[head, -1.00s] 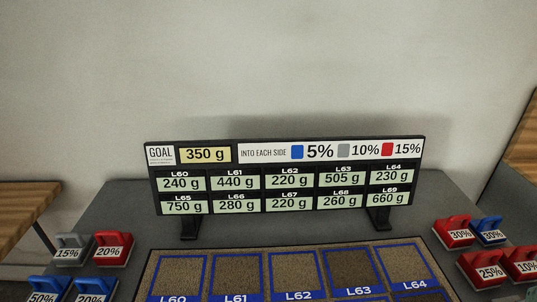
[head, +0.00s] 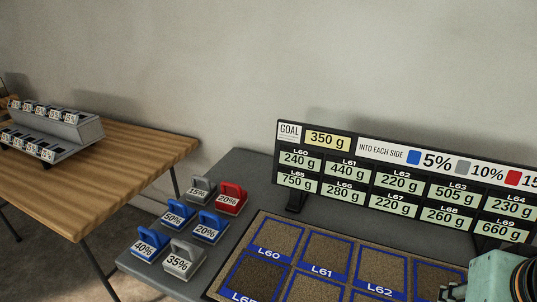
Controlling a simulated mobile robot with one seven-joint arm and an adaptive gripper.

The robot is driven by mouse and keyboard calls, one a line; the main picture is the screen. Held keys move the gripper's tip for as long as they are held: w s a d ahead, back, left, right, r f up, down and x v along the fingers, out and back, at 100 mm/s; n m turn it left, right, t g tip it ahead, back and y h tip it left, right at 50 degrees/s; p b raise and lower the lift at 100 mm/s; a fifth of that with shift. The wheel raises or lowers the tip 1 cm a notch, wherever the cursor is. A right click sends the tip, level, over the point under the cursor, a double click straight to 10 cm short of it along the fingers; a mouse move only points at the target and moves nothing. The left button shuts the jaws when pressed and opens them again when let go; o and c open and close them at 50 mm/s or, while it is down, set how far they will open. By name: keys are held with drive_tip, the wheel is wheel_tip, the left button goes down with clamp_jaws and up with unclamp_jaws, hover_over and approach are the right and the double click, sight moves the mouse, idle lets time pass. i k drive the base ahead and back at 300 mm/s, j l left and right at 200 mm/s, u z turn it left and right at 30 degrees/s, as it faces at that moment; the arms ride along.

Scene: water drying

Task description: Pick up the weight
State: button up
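Several weights with loop handles and percent labels stand on the left end of the grey table. A grey 15% weight (head: 199,190) and a red 20% weight (head: 231,198) are at the back. A blue 50% weight (head: 178,214) and a blue 20% weight (head: 210,227) are in the middle. A blue 40% weight (head: 150,243) and a grey 35% weight (head: 184,259) are at the front. Which one the task means cannot be told. A teal part of my arm shows at the bottom right, far from these weights; my gripper's fingers are not visible.
A tray of soil squares (head: 270,215), labelled L60, L61, L62, lies right of the weights. A display board (head: 400,185) reading goal 350 g stands behind it. A wooden table (head: 130,160) with a grey rack (head: 62,131) is at left, across a floor gap.

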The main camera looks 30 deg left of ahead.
sight(179, 216)
drive_tip(key=u, duration=2)
drive_tip(key=i+j+z, duration=0.55)
drive_tip(key=j, duration=0.4)
drive_tip(key=i+j, duration=0.15)
drive_tip(key=j, duration=0.15)
drive_tip(key=i+j, duration=0.15)
drive_tip(key=j, duration=0.2)
drive_tip(key=i+j+z, duration=0.1)
drive_tip(key=j, duration=0.2)
drive_tip(key=l+z, duration=0.1)
drive_tip(key=l, duration=0.55)
drive_tip(key=k, duration=0.05)
